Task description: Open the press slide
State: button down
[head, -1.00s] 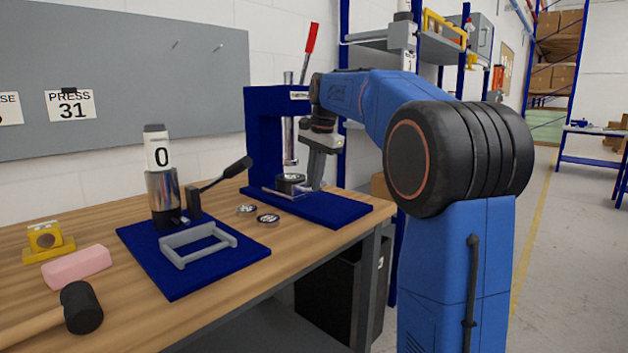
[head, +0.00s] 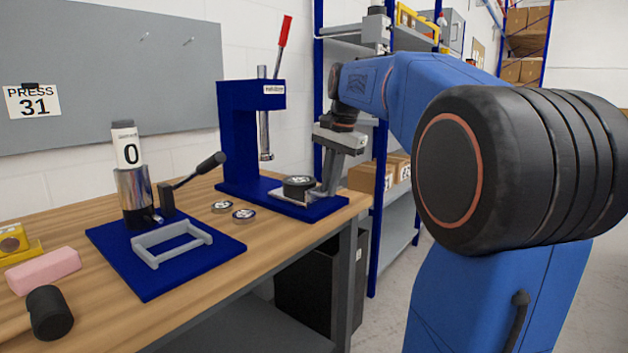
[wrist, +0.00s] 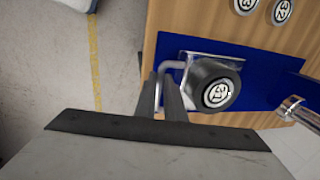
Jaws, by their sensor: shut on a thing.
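The blue press (head: 235,130) with the red-tipped lever stands at the back of the bench. Its metal slide (head: 281,196) is out to the right of the ram (head: 265,137) and carries a dark round puck (head: 299,184). My gripper (head: 331,188) is at the slide's right end. In the wrist view my gripper (wrist: 166,85) is shut on the slide's bent metal handle (wrist: 172,65). The puck (wrist: 216,88) sits on the slide right beside the fingers, with a round number label on top.
A second blue base (head: 165,272) with a grey bracket, a cylinder marked 0 and a black lever stands at the front left. Two small discs (head: 222,206) lie between the bases. A pink block (head: 43,271) and a mallet (head: 49,313) lie at left. Boxes stand on the shelf at right.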

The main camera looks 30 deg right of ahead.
jog(key=shift+s+d, duration=0.2)
jog(key=shift+s, duration=0.35)
jog(key=shift+s+d, duration=0.15)
jog(key=shift+s, duration=0.35)
jog(key=c, duration=1.8)
grip_release()
jog(key=shift+c, duration=0.2)
jog(key=shift+r, duration=0.1)
jog(key=s+d+r, duration=0.1)
jog(key=s+r, duration=0.2)
jog(key=r, duration=1.4)
jog(key=shift+s+f, duration=0.1)
